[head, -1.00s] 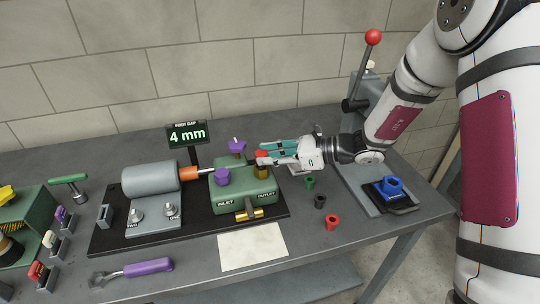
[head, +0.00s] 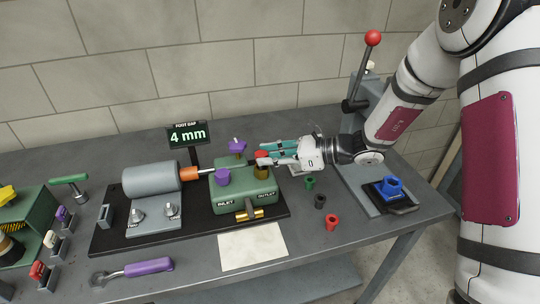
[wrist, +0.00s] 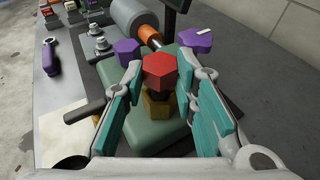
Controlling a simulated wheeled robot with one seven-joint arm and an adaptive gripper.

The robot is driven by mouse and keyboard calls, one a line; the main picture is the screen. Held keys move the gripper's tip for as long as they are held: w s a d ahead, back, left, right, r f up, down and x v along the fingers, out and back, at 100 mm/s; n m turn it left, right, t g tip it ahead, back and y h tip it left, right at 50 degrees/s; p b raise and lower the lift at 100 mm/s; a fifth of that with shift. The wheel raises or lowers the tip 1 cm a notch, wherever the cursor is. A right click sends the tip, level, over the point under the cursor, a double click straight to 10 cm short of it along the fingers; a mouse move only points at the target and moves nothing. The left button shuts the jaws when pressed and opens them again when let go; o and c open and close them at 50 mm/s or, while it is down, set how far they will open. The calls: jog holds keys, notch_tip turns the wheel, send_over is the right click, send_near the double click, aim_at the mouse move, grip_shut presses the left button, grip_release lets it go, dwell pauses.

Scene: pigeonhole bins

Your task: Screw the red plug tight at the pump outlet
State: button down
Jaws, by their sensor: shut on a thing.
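The red plug (head: 262,154) has a hexagonal head, seen from above in the wrist view (wrist: 165,68). It stands over the brass outlet fitting (wrist: 156,108) on the green pump block (head: 238,199), on the side marked OUTLET. A short dark stretch shows between the red head and the brass. My gripper (wrist: 166,76) comes in from the right in the head view and is shut on the plug, one finger on each side of its head. How far the thread sits inside the fitting is hidden.
A grey motor (head: 150,179) and a display reading 4 mm (head: 187,135) are to the left. Green, black and red sockets (head: 331,222) stand at the right, near a blue part (head: 391,187). A blank sheet (head: 252,246) lies in front.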

jog(key=shift+f, duration=0.6)
jog(key=shift+r, duration=0.15)
notch_tip(320, 180, up, 10)
jog(key=p, duration=0.1)
jog(key=shift+f, duration=0.2)
dwell(0.4)
jog(key=shift+f+b, duration=0.95)
jog(key=shift+f, duration=1.85)
jog(key=shift+f+b, duration=0.65)
jog(key=shift+f, duration=1.4)
jog(key=shift+r, duration=0.1)
jog(key=shift+r+p, duration=0.4)
jog(key=shift+r, duration=0.1)
